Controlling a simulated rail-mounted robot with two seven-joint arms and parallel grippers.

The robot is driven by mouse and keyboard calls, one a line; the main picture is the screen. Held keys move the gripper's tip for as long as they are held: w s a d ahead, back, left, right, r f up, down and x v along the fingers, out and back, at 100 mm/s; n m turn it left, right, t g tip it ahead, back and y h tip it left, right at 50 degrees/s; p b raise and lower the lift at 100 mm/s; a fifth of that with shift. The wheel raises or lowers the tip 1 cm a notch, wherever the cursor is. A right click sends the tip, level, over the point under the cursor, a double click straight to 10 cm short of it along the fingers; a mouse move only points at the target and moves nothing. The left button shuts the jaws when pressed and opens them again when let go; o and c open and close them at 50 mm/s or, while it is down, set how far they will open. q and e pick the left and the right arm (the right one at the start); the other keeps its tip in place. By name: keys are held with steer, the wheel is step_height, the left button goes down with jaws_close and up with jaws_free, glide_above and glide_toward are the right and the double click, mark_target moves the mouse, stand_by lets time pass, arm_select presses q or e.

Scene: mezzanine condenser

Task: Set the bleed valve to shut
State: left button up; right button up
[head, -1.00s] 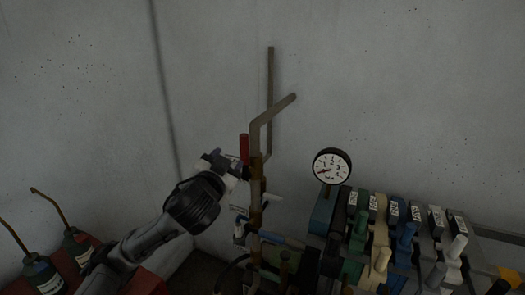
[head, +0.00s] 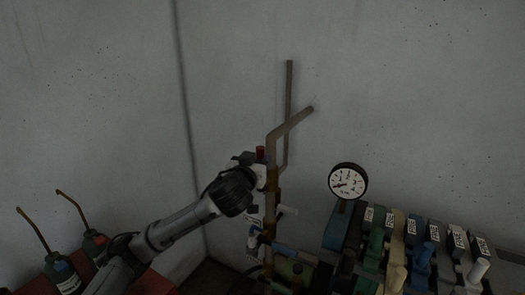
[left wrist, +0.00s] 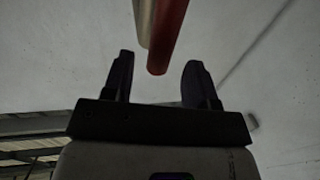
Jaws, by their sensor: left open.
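A vertical pipe (head: 270,185) with several lever handles stands near the wall corner. Its top lever is red (head: 260,153) and points upward. Labels there are too small to read, so I cannot tell which is the bleed valve. My left gripper (head: 257,163) is at the red lever and partly hides its lower part. In the left wrist view the gripper (left wrist: 158,68) is open, with the red lever's end (left wrist: 168,40) between the fingertips, apart from both. My right gripper is not in view.
A round pressure gauge (head: 348,181) stands right of the pipe, above a row of labelled blocks with coloured levers (head: 420,255). Oil cans (head: 62,272) stand on a red surface at lower left.

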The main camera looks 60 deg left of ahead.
arm_select(q)
steer(key=shift+p+x, duration=0.45)
steer(key=shift+x, duration=2.4)
jaws_close()
